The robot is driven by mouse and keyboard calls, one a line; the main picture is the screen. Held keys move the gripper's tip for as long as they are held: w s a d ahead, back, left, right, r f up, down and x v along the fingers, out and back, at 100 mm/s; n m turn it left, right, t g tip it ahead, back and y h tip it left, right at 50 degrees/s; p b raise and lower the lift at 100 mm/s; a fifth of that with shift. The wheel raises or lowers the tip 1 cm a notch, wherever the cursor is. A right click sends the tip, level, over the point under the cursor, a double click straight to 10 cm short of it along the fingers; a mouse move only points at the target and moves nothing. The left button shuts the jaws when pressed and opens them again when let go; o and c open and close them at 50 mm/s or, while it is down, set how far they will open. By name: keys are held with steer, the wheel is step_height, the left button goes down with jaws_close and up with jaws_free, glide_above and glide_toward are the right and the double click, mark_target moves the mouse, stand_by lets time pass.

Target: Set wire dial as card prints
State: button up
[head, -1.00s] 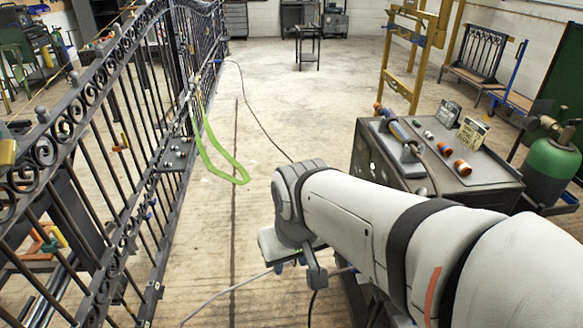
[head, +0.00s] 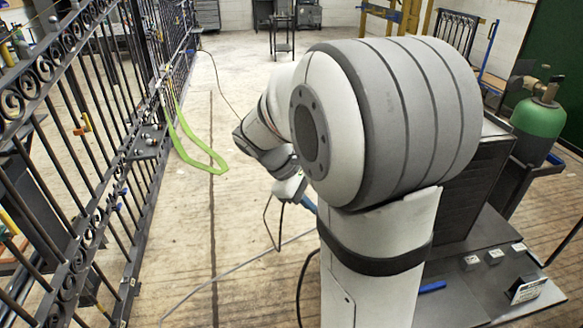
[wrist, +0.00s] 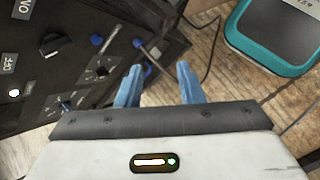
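My gripper (wrist: 158,84) shows in the wrist view with its two blue fingers apart and nothing between them. Ahead and to the left is a dark control panel (wrist: 30,125), tilted in the picture. It carries a large black knob (wrist: 54,44) and two smaller dials with white pointers, an upper dial (wrist: 102,71) and a lower dial (wrist: 66,106). I cannot tell which is the wire dial; the small labels are unreadable. A small printed card (head: 526,289) stands at lower right in the head view; its print is too small to read.
A teal-edged device (wrist: 275,35) lies right of the panel. Blue connectors and a cable are at the panel's edge. In the head view, an iron gate (head: 120,130) lines the left, a green gas cylinder (head: 540,118) stands right, and cables cross the wooden floor.

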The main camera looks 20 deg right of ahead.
steer(key=w+d+f+n+g+h+b, duration=0.1)
steer(key=w+d+f+n+h+b, duration=0.35)
steer(key=w+d+f+b, duration=0.4)
steer(key=w+d+f+n+g+h+b, duration=0.1)
steer(key=w+d+f+n+h+b, duration=0.4)
steer(key=w+f, duration=0.6)
steer(key=s+d+h+b, duration=0.1)
steer(key=s+d+b, duration=0.1)
steer(key=d, duration=0.6)
steer(key=shift+s+d+f+m, duration=0.35)
steer(key=shift+s+f, duration=0.1)
jaws_close()
